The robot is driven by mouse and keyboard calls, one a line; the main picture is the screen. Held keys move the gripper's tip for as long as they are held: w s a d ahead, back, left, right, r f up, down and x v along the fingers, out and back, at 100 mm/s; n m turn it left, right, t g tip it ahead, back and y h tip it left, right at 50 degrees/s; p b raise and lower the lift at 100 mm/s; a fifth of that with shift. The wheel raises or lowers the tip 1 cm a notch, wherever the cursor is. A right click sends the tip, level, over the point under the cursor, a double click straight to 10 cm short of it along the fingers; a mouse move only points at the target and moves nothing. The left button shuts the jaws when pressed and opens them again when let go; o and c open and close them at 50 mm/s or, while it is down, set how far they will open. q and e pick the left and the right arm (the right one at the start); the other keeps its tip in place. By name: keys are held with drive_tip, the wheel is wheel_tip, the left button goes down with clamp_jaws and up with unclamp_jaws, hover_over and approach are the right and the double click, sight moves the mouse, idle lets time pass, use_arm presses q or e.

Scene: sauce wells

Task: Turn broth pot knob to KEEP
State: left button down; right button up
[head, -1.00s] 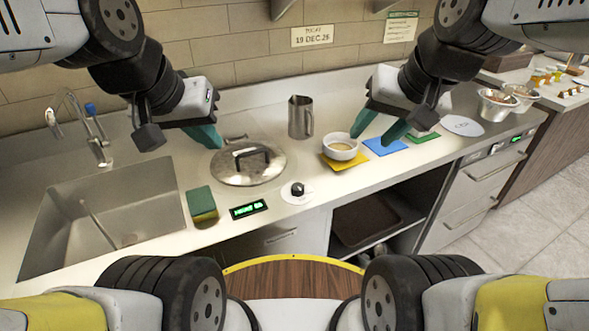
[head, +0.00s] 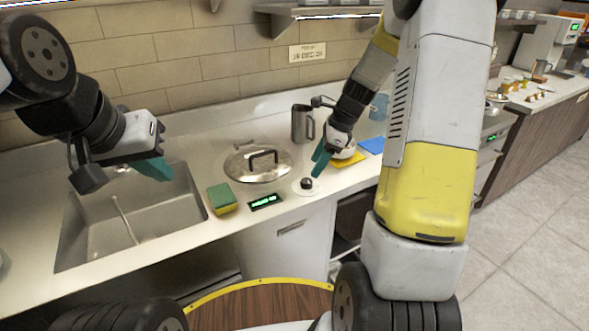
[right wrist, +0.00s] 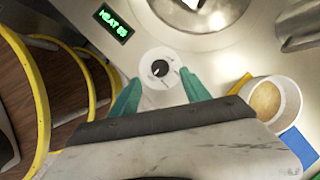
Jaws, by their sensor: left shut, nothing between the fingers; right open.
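The broth pot knob (head: 306,184) is a small black knob on a round white dial plate, set in the counter in front of the lidded pot (head: 262,162). In the right wrist view the knob (right wrist: 160,68) sits ahead of and between the fingertips. My right gripper (head: 320,160) is open just above and beside the knob, apart from it; its teal fingers also show in the right wrist view (right wrist: 160,95). A green display (right wrist: 112,22) reads what looks like "HEAT 85". My left gripper (head: 155,168) is shut and empty above the sink. The dial's labels are too small to read.
A green and yellow sponge (head: 222,199) lies left of the display (head: 265,202). A metal pitcher (head: 302,124) stands behind. A white bowl (right wrist: 272,98) on a yellow mat is right of the knob, near a blue mat (head: 371,146). The sink (head: 130,215) is at the left.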

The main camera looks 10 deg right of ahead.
sight(306, 181)
drive_tip(key=x, duration=0.6)
drive_tip(key=shift+a+f, duration=0.15)
drive_tip(key=shift+f, duration=0.15)
clamp_jaws()
